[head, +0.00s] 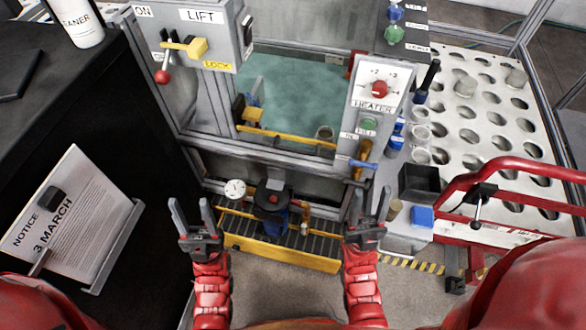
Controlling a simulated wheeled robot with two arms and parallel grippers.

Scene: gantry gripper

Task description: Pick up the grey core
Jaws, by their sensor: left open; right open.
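I cannot tell for sure which thing is the grey core. My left gripper (192,208) is open and empty, left of the yellow-edged tray (280,254). My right gripper (371,207) is open and empty, right of that tray.
The LIFT panel (200,35) and HEATER panel (374,100) flank the tank. A black-and-blue device (272,205) stands in the tray beside a gauge (235,189). A black bin (418,183), blue block (422,217) and red rail (510,164) are at right. A notice board (75,215) is left.

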